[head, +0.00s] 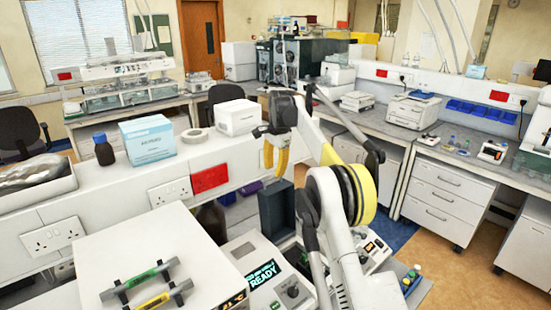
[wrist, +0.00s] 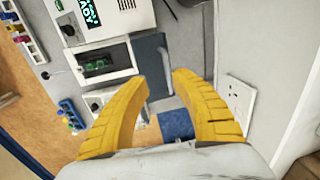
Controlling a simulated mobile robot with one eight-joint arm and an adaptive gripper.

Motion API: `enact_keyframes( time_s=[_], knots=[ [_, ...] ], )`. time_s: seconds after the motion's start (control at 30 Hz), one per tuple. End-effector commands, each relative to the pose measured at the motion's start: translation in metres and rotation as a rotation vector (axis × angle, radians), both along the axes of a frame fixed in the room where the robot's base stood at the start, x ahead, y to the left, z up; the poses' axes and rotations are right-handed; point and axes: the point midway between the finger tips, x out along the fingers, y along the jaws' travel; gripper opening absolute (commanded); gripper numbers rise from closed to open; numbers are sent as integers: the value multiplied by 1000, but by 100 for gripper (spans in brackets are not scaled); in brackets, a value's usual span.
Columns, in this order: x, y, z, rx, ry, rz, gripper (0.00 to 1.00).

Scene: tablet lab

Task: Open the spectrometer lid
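A white instrument with a lit READY display (head: 262,272) stands on the bench below my arm; I take it as the spectrometer. It also shows at the top of the wrist view (wrist: 108,18). A dark grey upright part (head: 275,212) stands behind it, and a dark grey panel shows in the wrist view (wrist: 152,62). I cannot tell for certain whether this is the lid or how far it is open. My gripper (head: 275,170) hangs above the dark part. In the wrist view its yellow fingers (wrist: 158,78) are apart, with nothing between them.
A white unit with green and yellow handled tools (head: 148,285) stands at the front left. A blue-and-white box (head: 148,138), brown bottle (head: 103,150) and white box (head: 237,117) sit on the ledge behind. A socket (wrist: 237,98) is right of my fingers.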

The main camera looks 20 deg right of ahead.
Motion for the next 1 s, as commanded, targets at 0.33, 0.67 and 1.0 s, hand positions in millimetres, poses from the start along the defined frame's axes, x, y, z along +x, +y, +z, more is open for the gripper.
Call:
enact_keyframes(
  time_s=[0.33,0.67,1.0],
  knots=[
    [-7,-3,60,0,0,0,30],
    [-10,-3,69,0,0,0,30],
    [-10,-3,69,-1,-1,2,30]
  ],
)
